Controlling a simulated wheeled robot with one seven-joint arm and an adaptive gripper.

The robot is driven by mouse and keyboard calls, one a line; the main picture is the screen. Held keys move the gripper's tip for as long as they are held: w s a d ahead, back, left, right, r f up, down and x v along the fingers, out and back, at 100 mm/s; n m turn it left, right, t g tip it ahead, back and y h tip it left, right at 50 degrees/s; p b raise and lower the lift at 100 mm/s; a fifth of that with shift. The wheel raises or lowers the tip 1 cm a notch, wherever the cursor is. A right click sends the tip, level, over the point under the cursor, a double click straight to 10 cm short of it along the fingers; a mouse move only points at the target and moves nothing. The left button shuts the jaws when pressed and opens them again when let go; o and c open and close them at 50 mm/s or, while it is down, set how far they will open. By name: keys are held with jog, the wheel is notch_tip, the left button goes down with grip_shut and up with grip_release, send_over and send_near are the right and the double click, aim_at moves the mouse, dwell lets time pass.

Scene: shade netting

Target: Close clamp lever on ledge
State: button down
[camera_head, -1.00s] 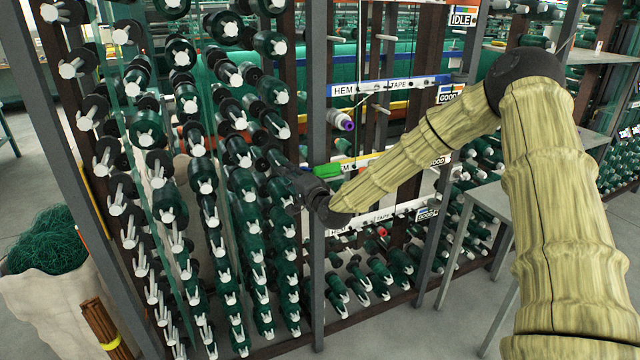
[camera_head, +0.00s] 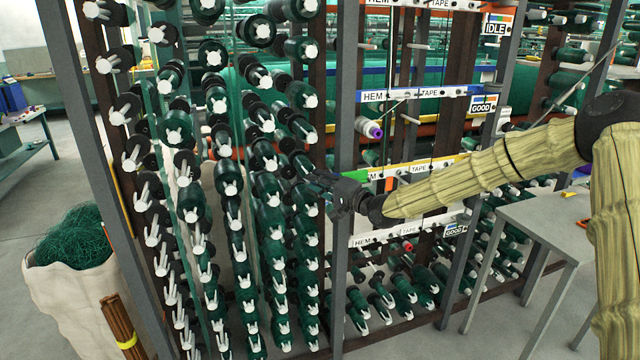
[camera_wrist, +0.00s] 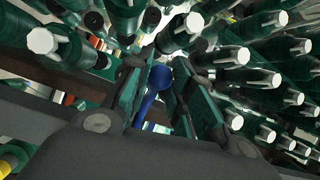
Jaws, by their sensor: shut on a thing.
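A blue lever (camera_wrist: 147,110) with a round blue knob shows in the wrist view between the fingers of my gripper (camera_wrist: 155,88). I take it for the clamp lever. My gripper is shut on it, though the exact contact is hard to see. In the head view my gripper (camera_head: 308,172) reaches in at the grey post, beside the columns of green spools, and hides the lever there. The clamp's base and the ledge cannot be made out.
Green spools on white-ended pegs (camera_head: 268,185) crowd close around my gripper. A grey post (camera_head: 342,110) stands right beside it. Label strips (camera_head: 415,94) cross the rack at right. A grey table (camera_head: 550,222) stands at lower right, and a sack of green netting (camera_head: 75,255) at lower left.

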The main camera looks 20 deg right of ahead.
dwell(0.3)
jog(key=c, duration=1.2)
grip_release()
jog(key=shift+w+f, duration=0.1)
jog(key=shift+d, duration=0.1)
jog(key=v, duration=1.2)
